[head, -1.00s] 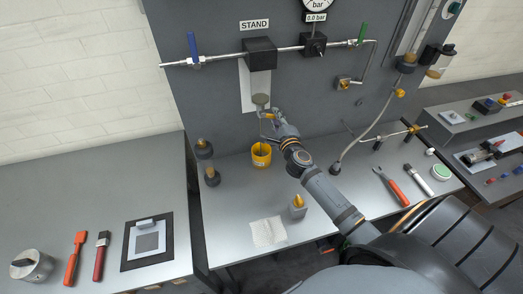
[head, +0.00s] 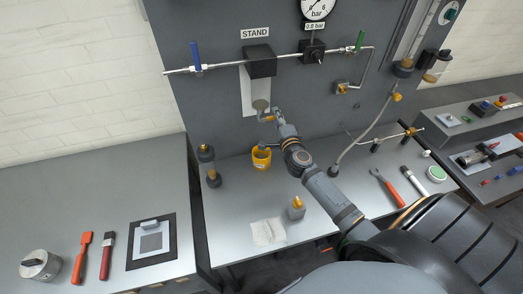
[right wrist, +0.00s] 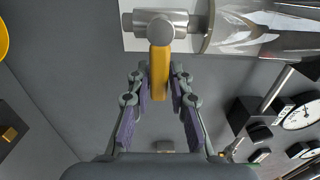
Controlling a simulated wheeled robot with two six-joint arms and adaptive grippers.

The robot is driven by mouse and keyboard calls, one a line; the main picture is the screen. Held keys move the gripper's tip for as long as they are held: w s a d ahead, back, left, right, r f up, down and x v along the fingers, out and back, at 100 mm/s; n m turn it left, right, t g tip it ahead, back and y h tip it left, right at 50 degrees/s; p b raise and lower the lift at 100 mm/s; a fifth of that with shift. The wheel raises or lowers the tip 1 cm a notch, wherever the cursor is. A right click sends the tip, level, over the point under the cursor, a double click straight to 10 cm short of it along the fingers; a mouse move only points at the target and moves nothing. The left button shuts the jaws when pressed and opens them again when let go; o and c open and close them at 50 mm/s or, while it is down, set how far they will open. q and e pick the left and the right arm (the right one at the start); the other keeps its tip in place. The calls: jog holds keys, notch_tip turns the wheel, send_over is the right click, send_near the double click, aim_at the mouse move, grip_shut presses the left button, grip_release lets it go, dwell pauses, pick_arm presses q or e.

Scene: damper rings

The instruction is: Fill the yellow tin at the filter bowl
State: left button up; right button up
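The yellow tin (head: 261,161) stands upright on the bench below the filter bowl, its dark opening facing up. The filter bowl (head: 261,104) hangs under a black block below the STAND sign. It also shows in the right wrist view (right wrist: 250,30) as a clear body with a metal fitting. My right gripper (head: 277,117) is at the drain fitting, above the tin. In the right wrist view its fingers (right wrist: 161,82) sit close on both sides of a yellow lever (right wrist: 159,70) and appear shut on it. The liquid level inside the tin cannot be read. My left gripper is not in view.
A dark bottle-like piece (head: 210,168) stands left of the tin. A white cloth (head: 268,231) and a small grey block with a yellow top (head: 296,208) lie in front. A blue-handled valve (head: 196,58) is on the pipe.

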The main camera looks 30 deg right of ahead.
jog(key=shift+o, duration=1.4)
jog(key=shift+s, duration=0.2)
jog(key=shift+v, duration=0.8)
jog(key=shift+f, duration=0.1)
jog(key=v, duration=0.6)
